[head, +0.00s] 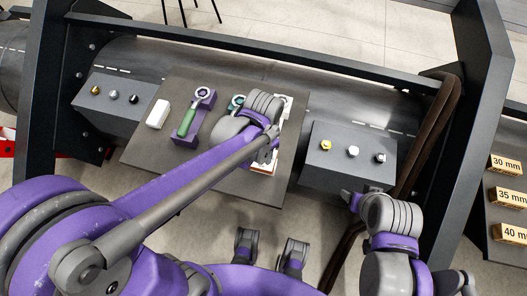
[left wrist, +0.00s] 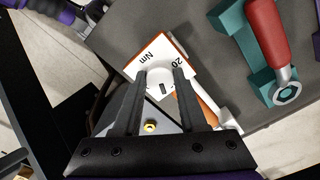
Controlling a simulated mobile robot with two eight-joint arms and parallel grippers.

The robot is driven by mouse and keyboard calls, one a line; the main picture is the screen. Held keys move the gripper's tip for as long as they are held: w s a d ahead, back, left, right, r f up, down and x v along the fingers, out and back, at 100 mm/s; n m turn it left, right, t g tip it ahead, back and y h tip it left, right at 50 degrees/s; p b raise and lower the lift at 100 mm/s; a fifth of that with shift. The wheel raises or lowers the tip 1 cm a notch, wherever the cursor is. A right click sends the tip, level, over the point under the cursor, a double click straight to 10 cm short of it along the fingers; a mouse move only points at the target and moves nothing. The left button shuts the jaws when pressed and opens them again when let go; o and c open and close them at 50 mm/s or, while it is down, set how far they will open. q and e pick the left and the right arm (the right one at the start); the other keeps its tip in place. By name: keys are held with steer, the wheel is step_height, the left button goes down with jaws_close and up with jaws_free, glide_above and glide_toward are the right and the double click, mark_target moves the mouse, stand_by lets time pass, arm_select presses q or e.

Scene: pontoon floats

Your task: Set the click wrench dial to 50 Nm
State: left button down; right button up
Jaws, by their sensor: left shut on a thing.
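The dial plate (left wrist: 150,56) is white with an orange edge, with "Nm" and "20" printed on it. In the left wrist view, my left gripper (left wrist: 162,82) has its two dark fingers shut on the pale round dial knob (left wrist: 158,76) at the plate's middle. A dark pointer mark shows on the knob; its exact reading is unclear. In the head view the plate (head: 264,168) is mostly hidden under my left arm and gripper. My right gripper (head: 351,199) is by the front of the right grey box; I cannot tell its opening.
A red-handled wrench (left wrist: 268,35) lies on a teal stand (left wrist: 235,28) beside the dial. A green-handled wrench (head: 187,119) is on a purple stand (head: 197,125), with a white block (head: 158,114) to its left. Grey boxes with bolts (head: 117,105) (head: 348,165) flank the board.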

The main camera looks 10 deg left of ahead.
mark_target(263, 155)
arm_select(q)
steer(key=shift+m, duration=1.2)
steer(key=shift+c, duration=2.2)
jaws_free()
steer(key=shift+r, duration=0.1)
step_height(263, 155, up, 11)
steer(key=p, duration=0.1)
